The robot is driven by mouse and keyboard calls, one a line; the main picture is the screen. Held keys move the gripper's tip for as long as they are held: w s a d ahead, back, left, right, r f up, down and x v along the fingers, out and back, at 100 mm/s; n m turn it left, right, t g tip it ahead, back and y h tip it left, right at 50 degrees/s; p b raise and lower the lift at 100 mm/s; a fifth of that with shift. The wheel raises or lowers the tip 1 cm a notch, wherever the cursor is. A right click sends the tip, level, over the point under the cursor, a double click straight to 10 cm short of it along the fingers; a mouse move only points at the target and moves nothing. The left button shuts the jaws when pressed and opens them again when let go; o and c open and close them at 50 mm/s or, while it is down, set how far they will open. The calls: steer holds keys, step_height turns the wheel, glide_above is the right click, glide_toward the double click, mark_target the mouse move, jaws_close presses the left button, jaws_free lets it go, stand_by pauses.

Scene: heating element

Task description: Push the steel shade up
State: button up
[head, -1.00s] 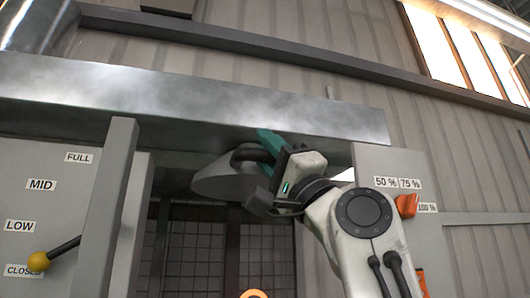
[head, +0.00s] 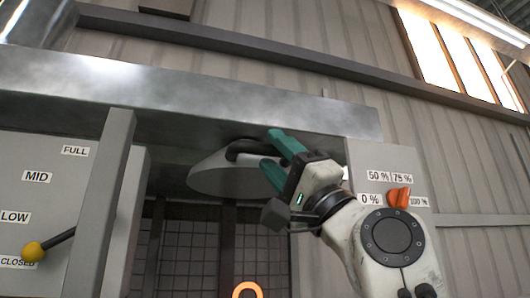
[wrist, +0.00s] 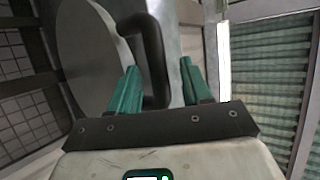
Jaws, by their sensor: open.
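The steel shade (head: 225,178) is a grey rounded plate just under the long steel beam, above the dark grid opening. Its black handle (head: 245,146) sticks out from it. In the wrist view the shade (wrist: 85,55) fills the upper left, and its handle (wrist: 153,50) shows between my two teal fingers. My gripper (head: 269,148) is open, at the right of the shade, with its fingertips by the handle's right end. I cannot tell whether a finger touches the handle.
The steel beam (head: 190,98) runs close above my gripper. A left panel has a yellow-knobbed lever (head: 34,251) near CLOSED. A right panel has an orange knob (head: 399,197) close to my arm. An orange ring (head: 247,290) shows at the bottom.

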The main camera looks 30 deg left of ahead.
steer(key=b+v, duration=0.2)
steer(key=v, duration=0.4)
steer(key=shift+d+f, duration=0.1)
stand_by(0.4)
